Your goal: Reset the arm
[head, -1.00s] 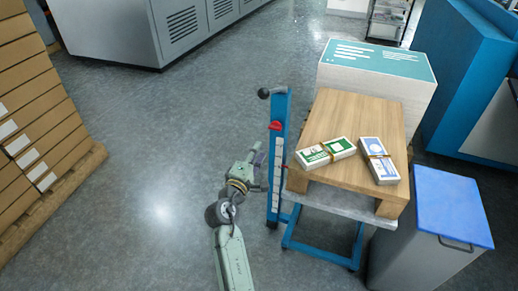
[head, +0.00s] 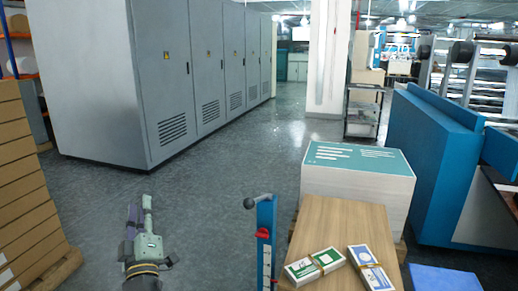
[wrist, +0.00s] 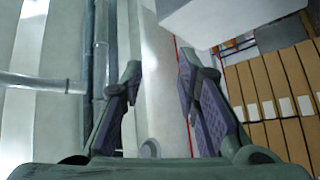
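My gripper (head: 138,207) is at the lower left of the head view, pointing away from me, above the grey floor and left of the blue post (head: 265,245). In the wrist view its two fingers (wrist: 160,75) are spread apart with nothing between them. It touches nothing that I can see. Most of my arm is below the edge of the head view.
A wooden board (head: 335,218) bears two banded bundles, one green (head: 316,264) and one blue (head: 371,266). A white stack with a teal top (head: 358,158) stands behind it. Cartons (head: 25,180) are at left, grey cabinets (head: 130,90) behind. Floor between is clear.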

